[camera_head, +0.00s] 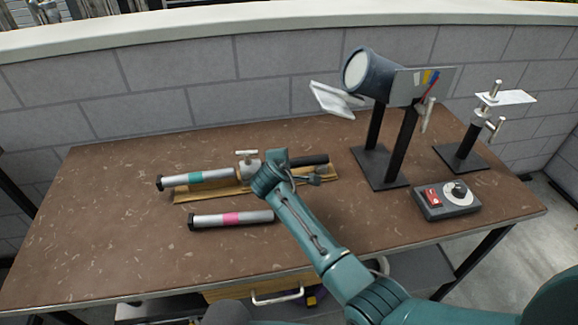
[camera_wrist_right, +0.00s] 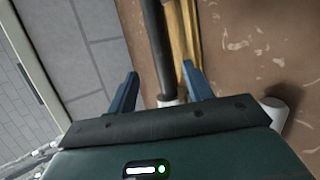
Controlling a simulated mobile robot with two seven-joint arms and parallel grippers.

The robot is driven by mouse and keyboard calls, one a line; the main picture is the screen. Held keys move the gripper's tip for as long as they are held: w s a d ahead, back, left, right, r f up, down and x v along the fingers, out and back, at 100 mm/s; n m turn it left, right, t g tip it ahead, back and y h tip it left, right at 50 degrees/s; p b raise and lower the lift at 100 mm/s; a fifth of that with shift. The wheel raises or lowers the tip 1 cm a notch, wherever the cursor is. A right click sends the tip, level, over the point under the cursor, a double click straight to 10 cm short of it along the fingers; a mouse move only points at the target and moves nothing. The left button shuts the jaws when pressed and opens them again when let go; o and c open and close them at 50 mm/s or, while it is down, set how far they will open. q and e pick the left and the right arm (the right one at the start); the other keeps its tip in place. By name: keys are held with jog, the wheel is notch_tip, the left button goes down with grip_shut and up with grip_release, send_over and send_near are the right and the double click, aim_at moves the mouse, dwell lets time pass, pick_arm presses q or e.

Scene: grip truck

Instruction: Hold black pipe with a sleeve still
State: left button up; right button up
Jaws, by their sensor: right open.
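A black pipe (camera_head: 314,160) lies in line with a silver sleeve (camera_head: 213,177) that has a teal band. They rest along a wooden holder (camera_head: 190,197) on the table, with a metal clamp (camera_head: 247,160) over the middle. My right arm covers part of the pipe in the head view. In the right wrist view the black pipe (camera_wrist_right: 156,40) runs between the spread blue fingers of my right gripper (camera_wrist_right: 160,78), with a gap on each side. A pale part (camera_wrist_right: 169,101) of the pipe assembly shows near the palm. My left gripper is not in view.
A silver tube with a pink band (camera_head: 230,219) lies in front of the holder. A lamp-like drum on a stand (camera_head: 369,75), a smaller metal stand (camera_head: 462,155) and a control box with a red switch (camera_head: 447,201) stand to the right. The table's left side (camera_head: 90,230) is clear.

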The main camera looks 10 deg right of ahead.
jog(key=b+x, duration=0.6)
jog(key=shift+w+d+f, duration=0.1)
jog(key=shift+f, duration=0.25)
jog(key=shift+w+d+f+b, duration=0.2)
jog(key=shift+w+f+b, duration=0.25)
jog(key=shift+b, duration=0.3)
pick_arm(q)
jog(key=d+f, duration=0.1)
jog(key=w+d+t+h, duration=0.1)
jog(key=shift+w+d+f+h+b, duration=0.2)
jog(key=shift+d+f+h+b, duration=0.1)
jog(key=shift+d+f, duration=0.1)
pick_arm(e)
jog(key=shift+w+d, duration=0.15)
jog(key=shift+w, duration=0.25)
